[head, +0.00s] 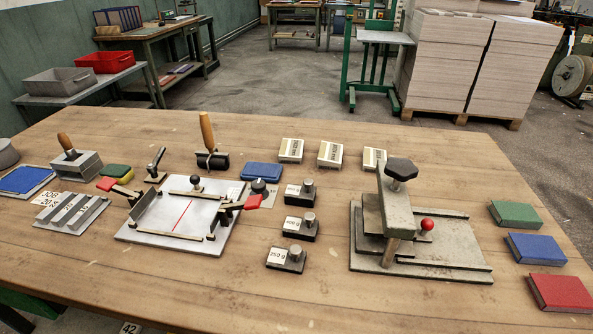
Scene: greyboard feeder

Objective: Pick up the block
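Several block-like things lie on the wooden table (200,305), and I cannot tell which one is the block. Three dark weights with knobs and white labels stand in a column at the middle: a front one (286,259) marked 250 g, a middle one (300,228) and a back one (300,195). Flat green (516,214), blue (536,248) and red (559,292) pieces lie at the right. A blue piece (262,171) lies behind the weights. A grey hollow block (78,166) stands at the left. My gripper is not in view.
A metal plate fixture (150,237) with red-handled clamps lies left of the weights. A grey press-like stand (400,265) with a dark knob stands right of them. Three cream boxes (330,154) stand behind. The table's front middle is clear.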

